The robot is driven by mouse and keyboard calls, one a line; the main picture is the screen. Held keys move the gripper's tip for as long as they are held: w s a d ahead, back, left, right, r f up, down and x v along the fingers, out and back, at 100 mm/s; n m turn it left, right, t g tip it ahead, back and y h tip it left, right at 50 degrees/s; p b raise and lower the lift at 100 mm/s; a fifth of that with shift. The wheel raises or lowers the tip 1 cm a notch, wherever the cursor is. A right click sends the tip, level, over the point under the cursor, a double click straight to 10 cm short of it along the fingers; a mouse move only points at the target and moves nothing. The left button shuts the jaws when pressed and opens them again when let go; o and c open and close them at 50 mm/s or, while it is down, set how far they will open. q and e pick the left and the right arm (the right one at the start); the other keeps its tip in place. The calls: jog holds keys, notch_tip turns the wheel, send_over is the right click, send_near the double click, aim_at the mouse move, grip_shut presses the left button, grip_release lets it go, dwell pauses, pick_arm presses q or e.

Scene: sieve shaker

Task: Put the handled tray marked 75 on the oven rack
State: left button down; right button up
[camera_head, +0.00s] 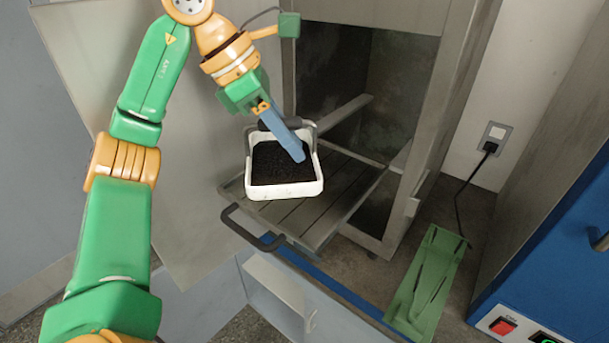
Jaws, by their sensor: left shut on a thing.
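A white handled tray (284,190) with dark granular material in it is in the middle of the head view. My left gripper (285,135) is shut on its dark handle at the far side, and one blue finger reaches over the tray. No 75 mark is legible. The oven rack (335,212) is a slatted metal shelf, pulled partly out of the open oven (405,75). The tray is over the rack's left part; I cannot tell whether it touches the slats. My right gripper is not in view.
The open oven door (190,220) stands on the left. A green object (428,285) lies on the right, beside a blue machine (550,270). A wall socket (493,138) has a cable.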

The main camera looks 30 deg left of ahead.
aim_at(306, 149)
pick_arm(q)
jog(key=w+f+p, duration=0.1)
jog(key=w+f, duration=0.3)
jog(key=w, duration=0.1)
jog(key=shift+a+f+p, duration=0.15)
jog(key=shift+f+p, duration=0.15)
jog(key=shift+f, duration=0.05)
notch_tip(306, 149, down, 3)
jog(key=shift+s+r, duration=0.15)
jog(key=shift+s, duration=0.25)
jog(key=shift+w+f, duration=0.15)
jog(key=shift+f, duration=0.1)
jog(key=c, duration=0.7)
grip_release()
jog(key=shift+c, duration=0.2)
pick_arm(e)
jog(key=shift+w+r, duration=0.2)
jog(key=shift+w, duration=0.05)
pick_arm(q)
jog(key=shift+r, duration=0.1)
